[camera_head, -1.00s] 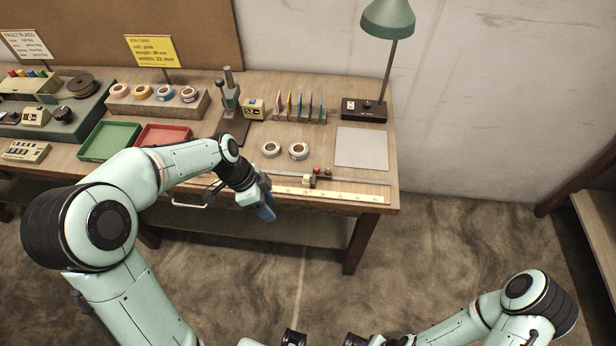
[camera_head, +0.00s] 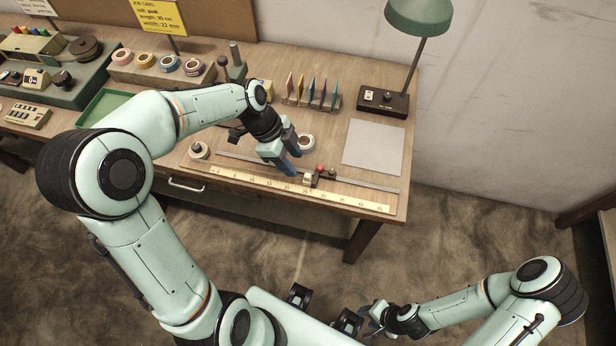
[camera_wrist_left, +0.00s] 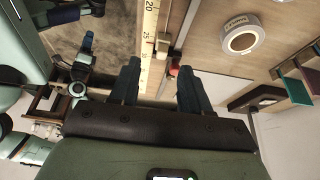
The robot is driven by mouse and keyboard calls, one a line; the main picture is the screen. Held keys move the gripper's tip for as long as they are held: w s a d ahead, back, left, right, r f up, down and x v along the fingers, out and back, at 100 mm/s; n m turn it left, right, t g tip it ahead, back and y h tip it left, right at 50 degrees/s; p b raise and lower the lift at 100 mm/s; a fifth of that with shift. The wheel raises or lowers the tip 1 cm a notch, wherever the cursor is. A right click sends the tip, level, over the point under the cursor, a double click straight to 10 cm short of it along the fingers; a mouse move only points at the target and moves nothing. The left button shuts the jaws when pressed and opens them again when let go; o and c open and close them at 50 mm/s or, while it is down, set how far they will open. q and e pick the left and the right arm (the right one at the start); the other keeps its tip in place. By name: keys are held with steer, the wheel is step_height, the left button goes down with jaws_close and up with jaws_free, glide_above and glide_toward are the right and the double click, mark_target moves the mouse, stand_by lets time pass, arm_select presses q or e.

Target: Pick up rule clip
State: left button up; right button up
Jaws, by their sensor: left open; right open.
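The rule clip (camera_head: 308,180) is a small beige block on the metal rail beside the yellow ruler (camera_head: 340,198), near the table's front edge. A red knob and a dark knob stand next to it. In the left wrist view the clip (camera_wrist_left: 163,43) shows just beyond the fingertips, roughly between their lines. My left gripper (camera_head: 289,160) is open and empty above the table, pointing down, just left of and behind the clip. Its two dark blue fingers are spread in the left wrist view (camera_wrist_left: 160,68). My right gripper (camera_head: 374,318) is low, in front of the table, away from the clip.
A grey square pad (camera_head: 373,147), a lamp (camera_head: 384,100) and a rack of coloured cards (camera_head: 312,95) stand to the back right. My left arm hides part of the table.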

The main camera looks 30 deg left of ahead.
mark_target(307, 175)
arm_select(q)
steer(key=shift+x, duration=0.9)
steer(key=x, duration=0.5)
steer(key=shift+w+d, duration=0.35)
steer(key=shift+d, duration=0.05)
jaws_close()
